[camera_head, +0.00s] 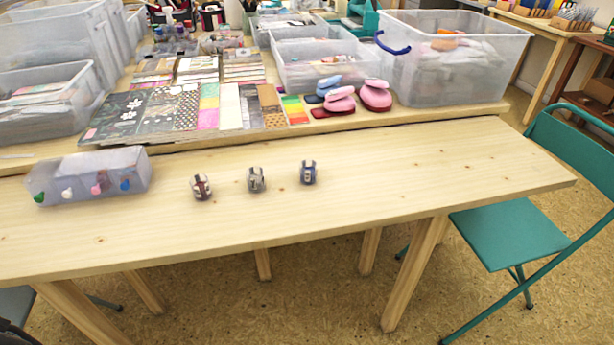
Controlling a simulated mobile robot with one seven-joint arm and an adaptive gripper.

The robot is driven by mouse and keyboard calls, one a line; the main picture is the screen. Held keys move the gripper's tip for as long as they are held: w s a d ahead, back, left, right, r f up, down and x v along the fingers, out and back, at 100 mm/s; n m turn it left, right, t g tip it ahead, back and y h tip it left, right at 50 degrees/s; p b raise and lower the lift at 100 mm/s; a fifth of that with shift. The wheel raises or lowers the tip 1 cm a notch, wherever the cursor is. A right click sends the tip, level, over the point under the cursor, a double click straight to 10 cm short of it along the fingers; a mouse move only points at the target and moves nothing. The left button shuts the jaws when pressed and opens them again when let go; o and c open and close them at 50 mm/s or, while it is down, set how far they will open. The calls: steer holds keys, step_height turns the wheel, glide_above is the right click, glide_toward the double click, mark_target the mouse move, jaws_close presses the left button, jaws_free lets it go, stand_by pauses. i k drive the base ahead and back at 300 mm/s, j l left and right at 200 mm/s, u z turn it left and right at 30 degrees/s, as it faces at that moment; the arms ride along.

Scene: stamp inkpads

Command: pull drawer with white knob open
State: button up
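A small translucent drawer box (95,172) sits on the left of the wooden table. Its front face has a row of knobs: green, white, pink and blue. The white knob (67,194) is second from the left, between the green knob (39,197) and the pink knob (96,189). The blue knob (125,185) is at the right end. The drawer fronts look flush with the box, though they are too small to make out clearly. My gripper is not in view.
Three small stamp-like items stand right of the box: a reddish one (201,187), a grey one (256,179) and a blue one (308,172). The table (420,170) is otherwise clear in front. Clear bins and papers fill the table behind. A teal chair (520,235) stands at right.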

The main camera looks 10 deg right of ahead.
mark_target(72, 189)
steer(key=i+u, duration=0.2)
steer(key=u, duration=0.2)
steer(key=i+l+u, duration=0.15)
steer(key=u, duration=0.25)
steer(key=i+l+u, duration=0.15)
steer(key=u, duration=0.25)
